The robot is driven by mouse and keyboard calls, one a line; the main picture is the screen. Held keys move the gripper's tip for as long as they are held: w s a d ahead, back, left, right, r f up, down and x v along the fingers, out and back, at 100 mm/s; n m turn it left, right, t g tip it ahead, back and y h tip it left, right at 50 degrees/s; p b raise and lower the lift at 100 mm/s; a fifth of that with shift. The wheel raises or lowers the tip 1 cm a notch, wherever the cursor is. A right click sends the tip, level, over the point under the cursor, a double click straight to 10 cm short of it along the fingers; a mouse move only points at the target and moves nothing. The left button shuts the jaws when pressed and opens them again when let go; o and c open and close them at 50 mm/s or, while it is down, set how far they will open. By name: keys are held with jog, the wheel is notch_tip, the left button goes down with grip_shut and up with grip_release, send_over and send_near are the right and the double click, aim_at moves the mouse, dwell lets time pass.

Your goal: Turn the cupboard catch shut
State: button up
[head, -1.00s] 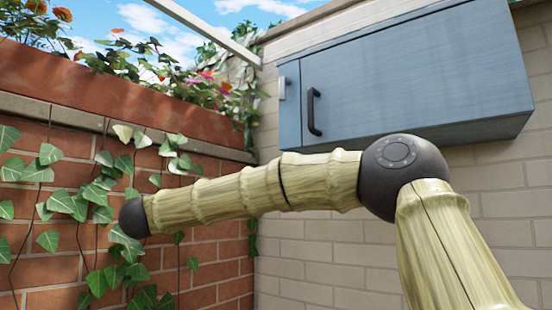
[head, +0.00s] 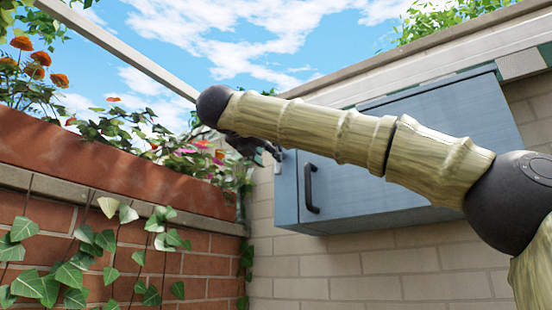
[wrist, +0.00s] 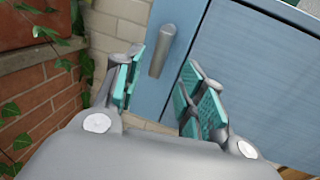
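The blue cupboard (head: 400,180) hangs on the pale brick wall, and its door looks closed. A dark upright handle (head: 309,188) is near the door's left edge. In the wrist view the catch is a grey metal bar (wrist: 163,48) on the blue strip left of the door seam. It runs roughly along the seam, not across it. In the head view the catch is mostly hidden by my gripper (head: 262,150). In the wrist view my gripper (wrist: 163,74) is open, its teal-padded fingers either side of the catch's lower part in the picture. I see no contact.
A red brick planter wall (head: 110,215) with ivy and flowers stands close on the left. A pale beam (head: 120,47) slants overhead at upper left. A ledge (head: 430,60) runs above the cupboard. The wall below the cupboard is clear.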

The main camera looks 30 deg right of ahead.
jog(key=p+x, duration=0.2)
jog(key=x, duration=0.5)
jog(key=shift+p, duration=0.35)
jog(key=shift+a, duration=0.1)
grip_shut()
